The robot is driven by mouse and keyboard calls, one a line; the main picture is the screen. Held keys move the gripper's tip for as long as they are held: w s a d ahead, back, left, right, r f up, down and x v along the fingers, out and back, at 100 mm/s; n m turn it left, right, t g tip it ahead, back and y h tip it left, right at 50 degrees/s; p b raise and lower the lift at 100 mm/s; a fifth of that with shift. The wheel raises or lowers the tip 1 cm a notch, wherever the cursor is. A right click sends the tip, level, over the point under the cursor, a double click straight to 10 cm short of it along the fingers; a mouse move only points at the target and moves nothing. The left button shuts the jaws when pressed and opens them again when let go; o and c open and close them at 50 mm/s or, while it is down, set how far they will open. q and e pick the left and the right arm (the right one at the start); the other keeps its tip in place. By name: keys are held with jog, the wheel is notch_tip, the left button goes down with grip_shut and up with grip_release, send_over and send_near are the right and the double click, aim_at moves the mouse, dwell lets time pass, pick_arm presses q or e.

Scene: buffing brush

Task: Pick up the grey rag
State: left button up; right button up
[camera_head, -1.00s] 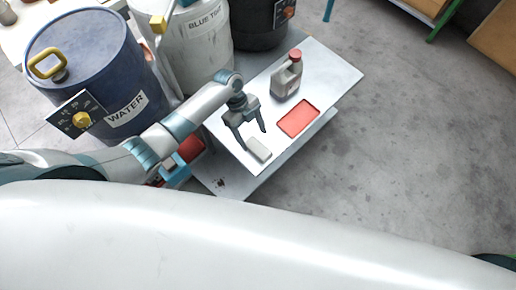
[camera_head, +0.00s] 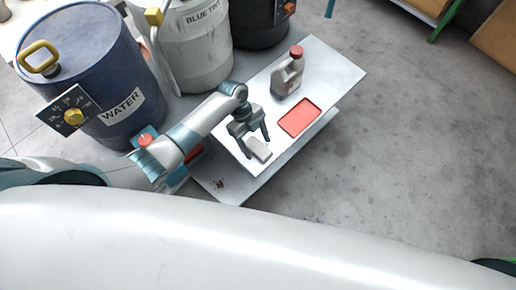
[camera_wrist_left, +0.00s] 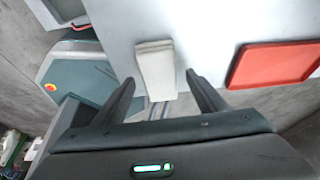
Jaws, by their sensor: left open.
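The grey rag (camera_head: 258,149) is a small folded pad lying on the white table (camera_head: 329,62) near its front left edge. In the left wrist view the rag (camera_wrist_left: 155,68) lies ahead of the fingers, near the middle of the gap. My left gripper (camera_head: 255,147) is open, with its fingers at the rag, one to each side as seen from the head. The left gripper also shows in the wrist view (camera_wrist_left: 162,86), its fingertips spread wider than the rag. Whether the fingers touch the rag cannot be told. My right gripper is not in view.
A red tray (camera_head: 299,118) and a grey bottle with a red cap (camera_head: 287,75) are on the table right of and behind the rag. A blue water barrel (camera_head: 90,75), a white barrel (camera_head: 196,45) and a black barrel (camera_head: 262,22) stand behind. Floor right of the table is clear.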

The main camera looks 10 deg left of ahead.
aim_at(261, 150)
pick_arm(q)
jog(key=c, duration=1.1)
jog(key=shift+c, duration=0.2)
jog(key=shift+r, duration=0.1)
jog(key=shift+r, duration=0.6)
notch_tip(261, 150, up, 2)
jog(key=shift+r, duration=0.15)
jog(key=s+d+r, duration=0.6)
jog(key=d+r, duration=0.1)
jog(key=d, duration=0.2)
jog(key=shift+s+d+r+b, duration=0.15)
jog(key=shift+s+d+b, duration=0.2)
jog(key=shift+b, duration=0.1)
